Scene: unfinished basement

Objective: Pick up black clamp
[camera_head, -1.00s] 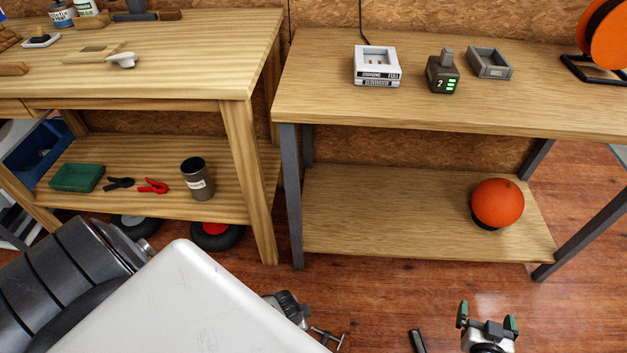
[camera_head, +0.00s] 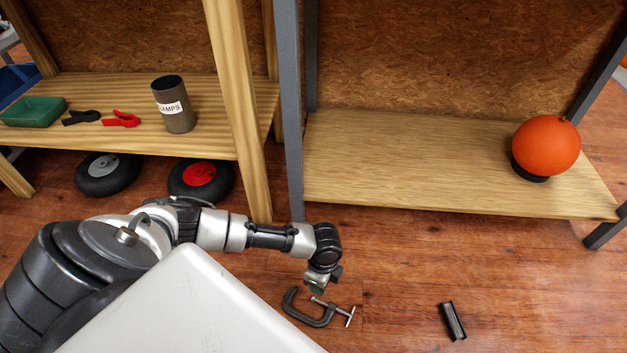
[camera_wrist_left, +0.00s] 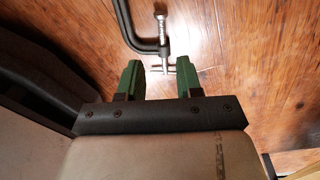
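A dark C-clamp (camera_head: 312,308) with a metal screw and crossbar lies on the wooden floor. It also shows at the top of the left wrist view (camera_wrist_left: 147,35). My left gripper (camera_head: 318,288) is just above and beside it in the head view. In the left wrist view my left gripper (camera_wrist_left: 159,78) has its two green fingers apart, with nothing between them; the clamp's screw end lies just beyond the tips. A black spring clamp (camera_head: 82,117) lies on the left bench's lower shelf, far from the gripper. My right gripper is out of view.
A red spring clamp (camera_head: 122,119), a green tray (camera_head: 33,112) and a dark can (camera_head: 174,105) stand on the left shelf (camera_head: 215,120). An orange ball (camera_head: 546,146) sits on the right shelf (camera_head: 400,175). A small black object (camera_head: 452,321) lies on open floor. Bench legs rise behind my arm.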

